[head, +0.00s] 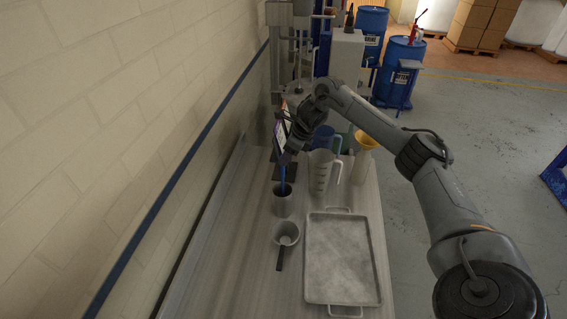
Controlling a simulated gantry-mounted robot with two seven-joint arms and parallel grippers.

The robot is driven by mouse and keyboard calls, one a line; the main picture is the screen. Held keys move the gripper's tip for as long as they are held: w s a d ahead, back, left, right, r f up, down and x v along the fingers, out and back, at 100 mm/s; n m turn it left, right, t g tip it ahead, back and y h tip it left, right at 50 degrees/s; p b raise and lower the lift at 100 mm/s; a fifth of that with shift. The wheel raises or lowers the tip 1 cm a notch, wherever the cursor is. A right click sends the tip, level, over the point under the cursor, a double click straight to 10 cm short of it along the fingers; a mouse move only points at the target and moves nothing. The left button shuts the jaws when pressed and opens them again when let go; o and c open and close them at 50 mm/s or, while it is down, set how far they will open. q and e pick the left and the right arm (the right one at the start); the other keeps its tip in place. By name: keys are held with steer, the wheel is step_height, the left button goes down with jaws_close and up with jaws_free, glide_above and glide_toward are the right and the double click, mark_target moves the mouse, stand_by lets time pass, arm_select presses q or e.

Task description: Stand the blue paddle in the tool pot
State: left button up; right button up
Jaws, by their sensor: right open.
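The tool pot (283,204) is a grey cylinder standing on the table near the wall side. The blue paddle (283,174) stands nearly upright with its lower end inside the pot; that end is hidden by the pot's wall. My right gripper (287,157) is open at the upper end of the paddle, above the pot. I cannot tell whether its fingers touch the paddle. My left gripper is not in view.
A metal tray (341,262) lies at the front right of the table (243,270). A small dipper (286,234) with a dark handle lies in front of the pot. A clear measuring jug (321,176), a blue jug (323,138) and a yellow funnel (366,140) stand behind right.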

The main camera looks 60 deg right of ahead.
steer(key=p+v, duration=0.2)
steer(key=v, duration=0.5)
stand_by(0.3)
